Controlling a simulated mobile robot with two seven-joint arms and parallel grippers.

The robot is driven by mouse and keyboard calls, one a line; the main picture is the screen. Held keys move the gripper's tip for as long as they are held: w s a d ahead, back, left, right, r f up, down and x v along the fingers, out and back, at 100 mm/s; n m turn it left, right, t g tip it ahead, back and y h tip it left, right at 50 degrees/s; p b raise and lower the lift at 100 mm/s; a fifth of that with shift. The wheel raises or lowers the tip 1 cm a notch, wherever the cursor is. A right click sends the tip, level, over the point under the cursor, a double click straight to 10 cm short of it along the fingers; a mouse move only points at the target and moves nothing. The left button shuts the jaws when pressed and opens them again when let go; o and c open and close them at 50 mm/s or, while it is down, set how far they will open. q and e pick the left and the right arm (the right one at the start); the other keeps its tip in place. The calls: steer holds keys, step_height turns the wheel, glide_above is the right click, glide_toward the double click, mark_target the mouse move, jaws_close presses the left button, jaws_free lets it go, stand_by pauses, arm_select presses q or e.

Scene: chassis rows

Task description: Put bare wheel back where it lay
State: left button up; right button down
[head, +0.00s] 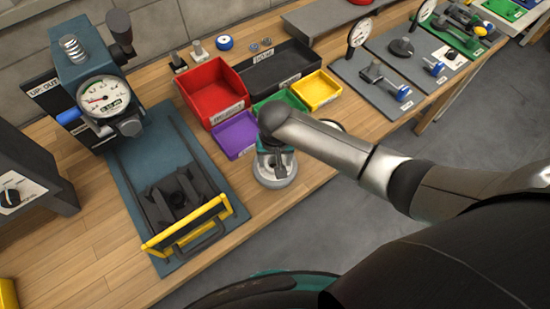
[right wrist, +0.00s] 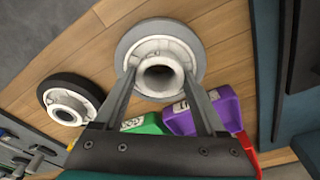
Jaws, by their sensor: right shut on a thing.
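The bare wheel (head: 274,181) is a light grey disc with a hub, near the bench's front edge. In the right wrist view, the bare wheel (right wrist: 192,45) lies flat-on to the camera, its hub between the two fingers. My right gripper (head: 273,163) points down over it and is shut on the hub; it also shows in the right wrist view (right wrist: 158,78). I cannot tell whether the wheel touches the wood. A second wheel with a black tyre (right wrist: 68,98) lies beside it, mostly hidden behind my right arm in the head view. My left gripper is not in view.
Purple (head: 235,134), red (head: 213,92), yellow (head: 316,91) and green (head: 281,102) bins and a black tray (head: 277,68) stand behind the wheel. A blue fixture plate (head: 135,175) with a yellow handle (head: 187,226) lies left. Bare wood lies between plate and wheel.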

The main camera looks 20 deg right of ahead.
jaws_free()
steer(key=shift+f, duration=0.15)
step_height(320, 180, up, 12)
steer(key=s+p, duration=0.1)
steer(key=p, duration=0.2)
steer(key=shift+s+a, duration=0.2)
